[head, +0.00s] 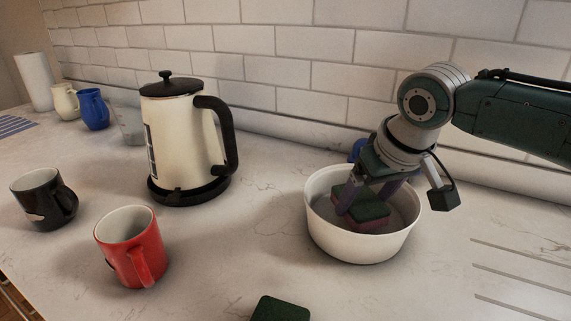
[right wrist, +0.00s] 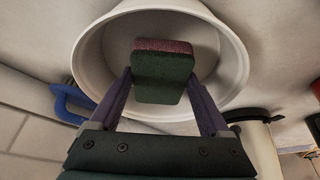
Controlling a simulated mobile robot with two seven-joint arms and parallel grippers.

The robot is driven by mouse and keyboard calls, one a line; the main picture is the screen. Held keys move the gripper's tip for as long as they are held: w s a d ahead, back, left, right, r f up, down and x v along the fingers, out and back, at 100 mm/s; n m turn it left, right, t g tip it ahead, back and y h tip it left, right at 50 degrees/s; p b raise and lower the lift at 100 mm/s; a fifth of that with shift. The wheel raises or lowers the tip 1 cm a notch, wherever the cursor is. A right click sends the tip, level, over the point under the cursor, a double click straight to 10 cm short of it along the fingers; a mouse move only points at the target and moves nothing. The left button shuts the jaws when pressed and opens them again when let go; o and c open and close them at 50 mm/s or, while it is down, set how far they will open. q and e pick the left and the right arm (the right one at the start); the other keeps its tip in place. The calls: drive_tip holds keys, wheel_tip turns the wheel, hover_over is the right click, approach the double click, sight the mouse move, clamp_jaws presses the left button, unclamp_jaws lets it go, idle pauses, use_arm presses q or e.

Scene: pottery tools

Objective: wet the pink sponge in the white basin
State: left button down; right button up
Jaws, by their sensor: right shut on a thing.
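The white basin (head: 325,238) stands on the counter at the right in the head view, and its rim also shows in the right wrist view (right wrist: 88,62). The pink sponge (head: 372,212) with a dark green face is inside the basin; it also shows in the right wrist view (right wrist: 163,78). My right gripper (head: 364,200) reaches down into the basin, shut on the sponge with one finger on each side. I cannot tell whether the sponge touches the basin floor, or whether there is water. My left gripper is not in view.
A cream kettle (head: 180,135) stands left of the basin. A red mug (head: 122,250) and a black mug (head: 40,200) are at the left. A dark green sponge (head: 280,309) lies at the front edge. A blue object (head: 355,149) is behind the basin. Drain grooves run right.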

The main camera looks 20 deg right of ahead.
drive_tip(key=shift+f, duration=0.15)
drive_tip(key=shift+f+b, duration=0.9)
drive_tip(key=shift+f, duration=0.3)
drive_tip(key=shift+r, duration=0.15)
idle(0.8)
drive_tip(key=shift+r+p, duration=0.2)
drive_tip(key=shift+p, duration=0.15)
wheel_tip(320, 180, up, 5)
drive_tip(key=p, duration=0.5)
drive_tip(key=shift+p, duration=0.35)
wheel_tip(320, 180, up, 5)
drive_tip(key=p, duration=0.5)
